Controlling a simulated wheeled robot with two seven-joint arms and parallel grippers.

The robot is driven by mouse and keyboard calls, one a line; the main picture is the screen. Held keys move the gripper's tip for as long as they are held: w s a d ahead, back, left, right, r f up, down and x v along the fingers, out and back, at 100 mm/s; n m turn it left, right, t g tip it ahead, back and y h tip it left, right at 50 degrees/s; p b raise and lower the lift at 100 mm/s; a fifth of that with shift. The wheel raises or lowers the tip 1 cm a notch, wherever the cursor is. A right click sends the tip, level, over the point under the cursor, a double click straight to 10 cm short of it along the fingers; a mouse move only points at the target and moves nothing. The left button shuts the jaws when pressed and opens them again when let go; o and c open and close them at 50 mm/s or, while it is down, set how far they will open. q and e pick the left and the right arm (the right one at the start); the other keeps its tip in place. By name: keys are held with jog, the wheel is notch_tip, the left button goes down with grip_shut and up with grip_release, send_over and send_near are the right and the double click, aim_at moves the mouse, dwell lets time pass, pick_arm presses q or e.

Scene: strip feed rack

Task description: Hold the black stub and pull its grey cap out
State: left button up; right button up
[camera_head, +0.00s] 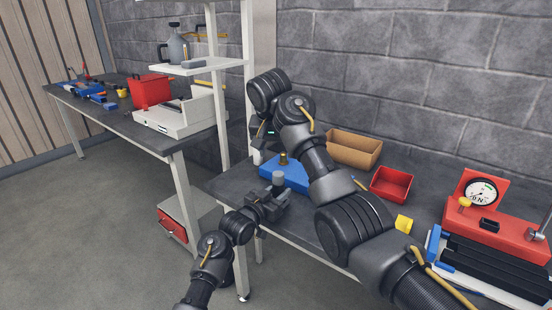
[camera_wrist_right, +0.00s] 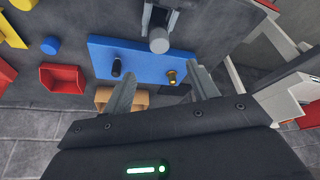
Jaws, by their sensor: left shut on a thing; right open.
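My left gripper (camera_head: 268,203) is shut at the front edge of the bench. A grey cylindrical cap (camera_head: 278,178) stands up from its jaws; in the right wrist view the cap (camera_wrist_right: 159,45) shows its round end. The black stub is mostly hidden between the left jaws. My right gripper (camera_wrist_right: 162,77) is open and empty, its two fingers pointing over the blue board.
A blue board (camera_wrist_right: 140,55) lies on the bench, with a black peg (camera_wrist_right: 116,67) and a brass peg (camera_wrist_right: 172,77) upright on it. A cardboard bin (camera_head: 353,149), red bin (camera_head: 391,184), yellow block (camera_head: 403,223) and red gauge stand (camera_head: 505,232) are to the right.

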aim_at(278, 173)
pick_arm(q)
jog(key=shift+s+f, duration=0.1)
jog(key=shift+f, duration=0.35)
pick_arm(e)
jog(key=x, duration=1.1)
jog(key=shift+w+f, duration=0.1)
jog(key=shift+f, duration=0.15)
jog(key=c, duration=1.1)
jog(key=shift+r, duration=1.45)
jog(key=shift+r, duration=3.5)
